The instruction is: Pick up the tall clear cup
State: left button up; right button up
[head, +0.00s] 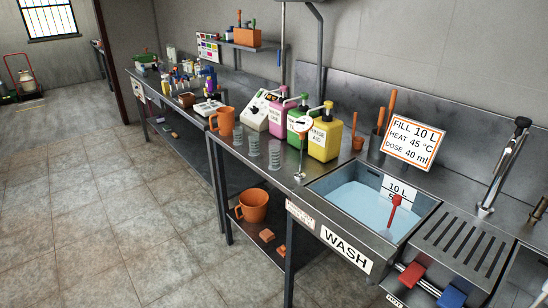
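The front-right clear cup (274,155) looks the taller. The other clear cup (254,146) stands just behind it to the left and looks shorter. A gap separates them. Neither of my grippers shows in this view.
An orange jug (222,121) stands left of the cups. Pink (281,119), green (299,121) and yellow (324,138) pump containers stand behind. A metal stand with a round head (302,126) is to the right, before the water-filled sink (362,205).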

aim_at(275, 145)
jog(key=i+j+z, duration=0.1)
jog(key=i+j, duration=0.3)
jog(key=i+j+z, duration=0.1)
jog(key=i+j, duration=0.3)
jog(key=j, duration=0.15)
jog(key=i+j+z, duration=0.1)
jog(key=i+j, duration=0.25)
jog(key=j, duration=0.2)
